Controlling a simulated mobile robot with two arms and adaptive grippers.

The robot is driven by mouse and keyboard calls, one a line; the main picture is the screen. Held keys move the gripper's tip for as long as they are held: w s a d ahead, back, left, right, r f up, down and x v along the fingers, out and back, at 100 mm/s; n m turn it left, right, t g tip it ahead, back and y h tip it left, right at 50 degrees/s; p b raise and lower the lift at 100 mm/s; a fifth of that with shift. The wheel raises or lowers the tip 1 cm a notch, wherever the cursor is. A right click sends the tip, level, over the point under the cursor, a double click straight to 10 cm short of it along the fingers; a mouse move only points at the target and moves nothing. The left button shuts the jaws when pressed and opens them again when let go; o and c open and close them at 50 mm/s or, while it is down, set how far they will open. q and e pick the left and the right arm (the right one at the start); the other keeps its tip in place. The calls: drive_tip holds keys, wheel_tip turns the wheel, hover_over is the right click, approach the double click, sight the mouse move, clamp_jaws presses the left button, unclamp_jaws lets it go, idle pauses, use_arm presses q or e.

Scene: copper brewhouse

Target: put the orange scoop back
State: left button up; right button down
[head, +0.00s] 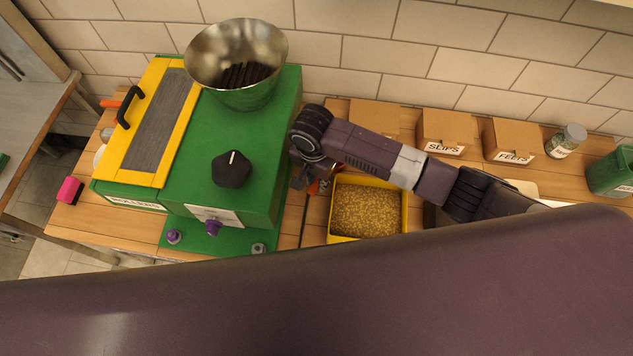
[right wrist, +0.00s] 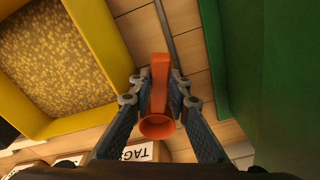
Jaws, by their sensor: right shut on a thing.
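The orange scoop (right wrist: 159,98) is between the fingers of my right gripper (right wrist: 158,86), which is shut on it. In the right wrist view its round cup faces the camera and its narrow part points away. In the head view my right gripper (head: 317,184) is between the green machine (head: 282,170) and the yellow bin (head: 406,208) of grain; only bits of orange show there. The bin is at the upper left of the right wrist view. How high the scoop is above the wooden bench is hard to tell. My left gripper is not in view.
A metal bowl (head: 215,58) with dark sticks sits on the machine. Cardboard boxes (head: 443,127), a glass jar (head: 565,141) and a green container (head: 612,172) stand along the wall. A dark thin strip (head: 304,220) lies on the bench between machine and bin. A pink block (head: 70,190) is at the left edge.

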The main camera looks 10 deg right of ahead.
drive_tip(key=shift+f, duration=1)
drive_tip(key=c, duration=1.8)
unclamp_jaws()
drive_tip(key=r, duration=1.2)
drive_tip(key=shift+s+a+r, duration=0.15)
drive_tip(key=shift+s+a, duration=0.1)
drive_tip(key=shift+s, duration=0.05)
